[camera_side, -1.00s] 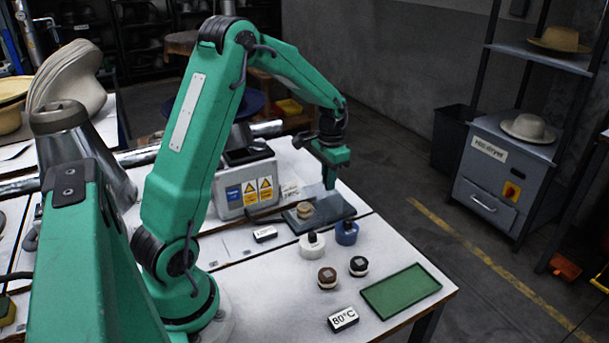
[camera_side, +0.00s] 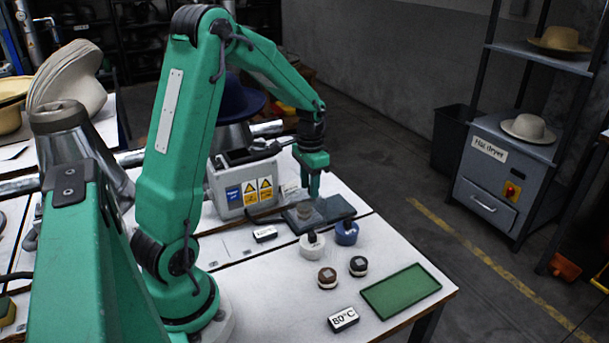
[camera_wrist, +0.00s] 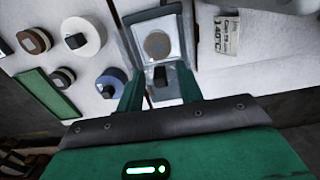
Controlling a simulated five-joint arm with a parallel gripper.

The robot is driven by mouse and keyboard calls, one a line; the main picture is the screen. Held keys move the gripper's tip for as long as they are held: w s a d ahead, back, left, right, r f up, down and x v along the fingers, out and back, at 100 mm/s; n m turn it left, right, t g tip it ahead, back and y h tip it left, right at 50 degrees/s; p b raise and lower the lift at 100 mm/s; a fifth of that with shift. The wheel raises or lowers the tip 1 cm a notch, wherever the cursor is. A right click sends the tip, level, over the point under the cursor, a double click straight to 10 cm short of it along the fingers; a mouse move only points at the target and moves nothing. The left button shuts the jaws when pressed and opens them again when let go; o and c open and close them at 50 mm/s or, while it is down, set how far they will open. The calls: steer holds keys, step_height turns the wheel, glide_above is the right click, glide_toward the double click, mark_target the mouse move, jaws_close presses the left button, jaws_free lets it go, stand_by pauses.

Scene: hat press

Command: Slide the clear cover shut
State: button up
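The clear cover (camera_side: 302,217) is a see-through square on the dark base plate (camera_side: 341,208). It lies over a round light-brown piece, which looks hazy through it. In the wrist view the clear cover (camera_wrist: 174,22) shows a pale square rim around that round piece (camera_wrist: 157,45). A small dark block (camera_wrist: 160,77) sits at its near edge, between my fingers. My gripper (camera_side: 315,193) points down above the plate, behind and right of the cover. In the wrist view my gripper (camera_wrist: 159,84) has its fingers apart, with gaps on both sides of the block.
Two small round pieces, an 80°C block (camera_side: 343,319) and a green tray (camera_side: 401,291) lie nearer. A grey box with warning labels (camera_side: 243,186) stands left.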

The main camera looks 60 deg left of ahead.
steer(key=shift+w, duration=0.1)
steer(key=shift+r, duration=3.9)
steer(key=shift+d, duration=0.1)
steer(key=s+d+r+t, duration=0.2)
steer(key=s+d+r, duration=0.2)
steer(key=s+d, duration=0.3)
steer(key=s+d+r+t, duration=0.3)
steer(key=s+d, duration=0.4)
steer(key=d, duration=0.4)
steer(key=shift+s+d+r+t, duration=0.2)
steer(key=shift+s+r+t, duration=0.15)
steer(key=shift+r, duration=0.1)
